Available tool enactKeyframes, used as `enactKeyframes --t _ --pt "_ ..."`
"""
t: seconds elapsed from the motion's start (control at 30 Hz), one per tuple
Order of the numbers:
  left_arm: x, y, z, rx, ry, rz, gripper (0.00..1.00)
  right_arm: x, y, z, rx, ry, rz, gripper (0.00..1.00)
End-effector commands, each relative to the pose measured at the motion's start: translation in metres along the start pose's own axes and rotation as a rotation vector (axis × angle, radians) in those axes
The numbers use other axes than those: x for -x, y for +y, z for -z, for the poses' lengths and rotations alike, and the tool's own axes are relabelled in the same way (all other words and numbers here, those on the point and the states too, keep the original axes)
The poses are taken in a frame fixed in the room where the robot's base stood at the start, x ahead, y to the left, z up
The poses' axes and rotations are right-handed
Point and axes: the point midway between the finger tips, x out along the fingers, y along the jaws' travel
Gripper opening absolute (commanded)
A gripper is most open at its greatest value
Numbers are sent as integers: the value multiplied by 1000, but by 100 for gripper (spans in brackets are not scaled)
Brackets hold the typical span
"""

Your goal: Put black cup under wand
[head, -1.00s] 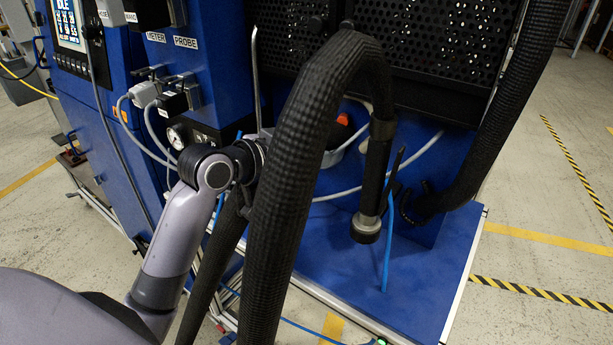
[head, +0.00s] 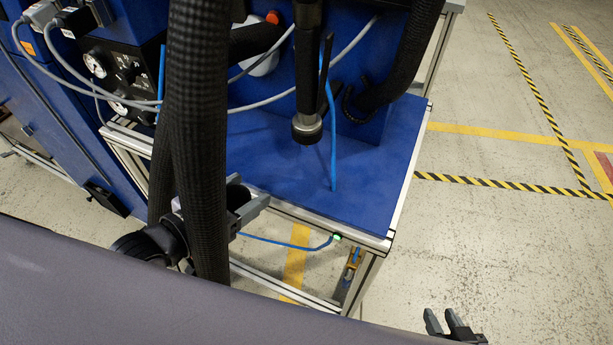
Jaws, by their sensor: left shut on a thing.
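The wand (head: 309,75) is a black tube that hangs down over the blue platform (head: 270,165), with a grey ringed tip at its lower end. My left gripper (head: 248,207) is at the platform's front edge, left of the wand tip and lower in the picture. It is shut on the black cup (head: 238,193), of which only a dark rounded part shows. The thick black hose hides part of this gripper and perhaps of the cup. My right gripper (head: 444,318) is at the bottom right over the floor, its fingers apart and empty.
The thick black hose (head: 198,130) runs down in front of my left gripper. A thin blue tube (head: 332,150) stands beside the wand. Grey cables cross behind. The platform surface below the wand tip is clear. Open floor lies to the right.

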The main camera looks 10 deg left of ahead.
Motion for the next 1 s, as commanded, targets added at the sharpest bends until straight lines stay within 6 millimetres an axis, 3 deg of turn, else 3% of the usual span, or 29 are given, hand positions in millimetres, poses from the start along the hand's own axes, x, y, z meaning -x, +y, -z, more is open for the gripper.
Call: enactKeyframes --t 0.2,0.37,1.0 --pt "17 22 -16 -11 1 -34 33 -1 0 -2 0 0 0 34" --pt "12 26 -15 -14 6 -38 33 0 0 -1 0 0 0 34" --pt "-98 30 20 -14 4 -39 33 3 0 4 0 -1 0 34"
